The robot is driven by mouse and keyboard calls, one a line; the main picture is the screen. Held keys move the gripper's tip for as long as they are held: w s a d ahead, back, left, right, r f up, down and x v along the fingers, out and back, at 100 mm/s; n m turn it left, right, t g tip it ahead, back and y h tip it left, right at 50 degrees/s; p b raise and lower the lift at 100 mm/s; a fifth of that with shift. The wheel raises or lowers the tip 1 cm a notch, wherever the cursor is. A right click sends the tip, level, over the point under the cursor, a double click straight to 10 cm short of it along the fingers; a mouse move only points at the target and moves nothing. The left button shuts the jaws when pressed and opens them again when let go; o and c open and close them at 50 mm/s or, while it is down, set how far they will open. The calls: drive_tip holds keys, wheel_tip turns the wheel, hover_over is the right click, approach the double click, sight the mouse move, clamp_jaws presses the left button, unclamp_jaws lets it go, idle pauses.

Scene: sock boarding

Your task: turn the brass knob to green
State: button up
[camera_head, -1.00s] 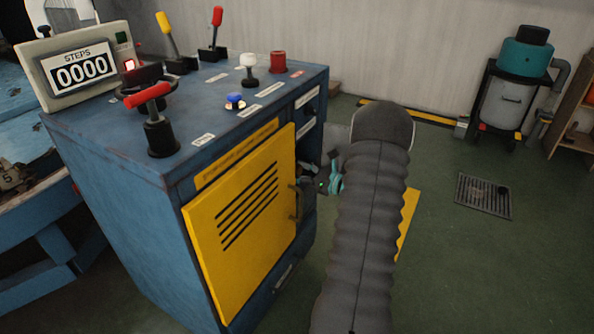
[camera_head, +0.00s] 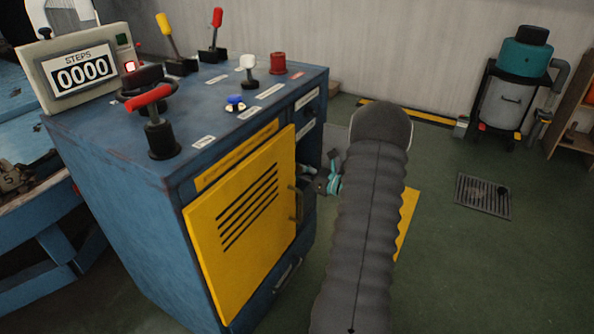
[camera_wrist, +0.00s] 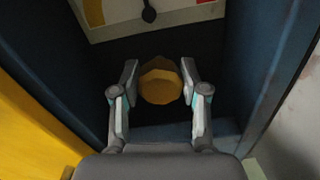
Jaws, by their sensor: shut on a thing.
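The brass knob (camera_wrist: 160,87) is a round, faceted, yellow-gold piece inside the cabinet's dark recess in the wrist view. My gripper (camera_wrist: 160,80) has one finger on each side of it and is shut on it. Above the knob is a pale dial plate (camera_wrist: 185,14) with a black pointer (camera_wrist: 149,12) and red and yellow patches; its upper part is cut off and no green shows. In the head view my gripper (camera_head: 328,182) reaches into the cabinet's right side, partly hidden by my arm. The knob is hidden there.
The blue cabinet (camera_head: 110,185) has a yellow louvred door (camera_head: 240,215) standing close to my gripper. Levers, buttons and a counter (camera_head: 82,75) reading 0000 are on top. Blue walls flank the recess closely. The green floor to the right is mostly clear, with a drain grate (camera_head: 484,196).

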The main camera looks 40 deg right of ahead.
drive_tip(key=o, duration=1.1)
drive_tip(key=shift+o, duration=0.2)
drive_tip(key=v, duration=1.2)
